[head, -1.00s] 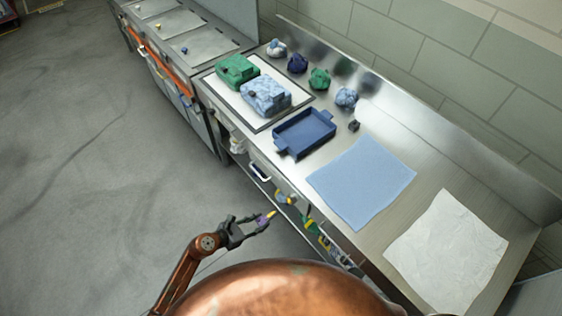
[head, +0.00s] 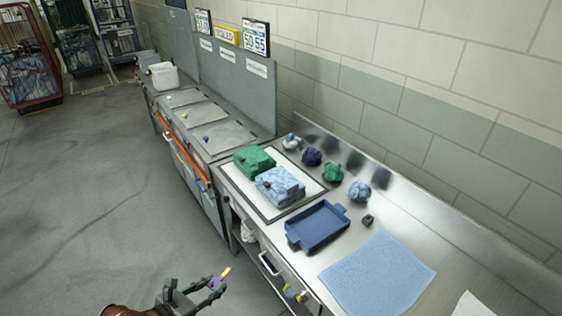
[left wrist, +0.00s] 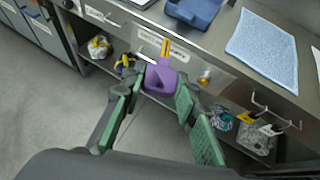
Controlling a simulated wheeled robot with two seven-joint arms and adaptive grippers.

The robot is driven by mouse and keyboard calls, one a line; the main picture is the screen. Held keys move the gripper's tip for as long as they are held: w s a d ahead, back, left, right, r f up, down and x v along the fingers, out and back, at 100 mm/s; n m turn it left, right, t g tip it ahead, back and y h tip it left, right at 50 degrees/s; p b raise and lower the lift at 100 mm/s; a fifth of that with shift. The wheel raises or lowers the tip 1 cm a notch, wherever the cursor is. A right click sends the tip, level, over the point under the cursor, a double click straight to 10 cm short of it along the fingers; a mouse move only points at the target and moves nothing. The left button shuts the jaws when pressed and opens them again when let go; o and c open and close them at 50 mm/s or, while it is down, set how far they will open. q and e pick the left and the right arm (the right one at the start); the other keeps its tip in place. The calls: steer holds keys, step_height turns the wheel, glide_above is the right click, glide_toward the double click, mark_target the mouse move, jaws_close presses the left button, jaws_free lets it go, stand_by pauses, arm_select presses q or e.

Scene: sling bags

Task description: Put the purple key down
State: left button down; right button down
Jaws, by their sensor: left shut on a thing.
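The purple key (head: 216,283) has a purple head with a hole and a yellow shaft pointing up and away. My left gripper (head: 207,287) is shut on its head and holds it in the air over the floor, in front of the counter and apart from it. In the left wrist view the purple key (left wrist: 161,80) sits between the green-padded fingertips of the left gripper (left wrist: 158,88), with the counter front behind it. My right gripper is not in view.
A steel counter (head: 395,225) holds a blue tray (head: 318,228), a light blue cloth (head: 375,272), green and pale blue bags on a white mat, and several bundles along the wall. Farther panels (head: 222,137) carry small items. A shelf (left wrist: 100,62) runs below the counter.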

arm_select(q)
steer(key=shift+s+a+r+n, duration=0.15)
steer(key=shift+s+a+r, duration=0.1)
steer(key=shift+r, duration=0.3)
steer(key=shift+s+a+r+n, duration=0.15)
steer(key=shift+a+r, duration=0.1)
steer(key=shift+r, duration=0.25)
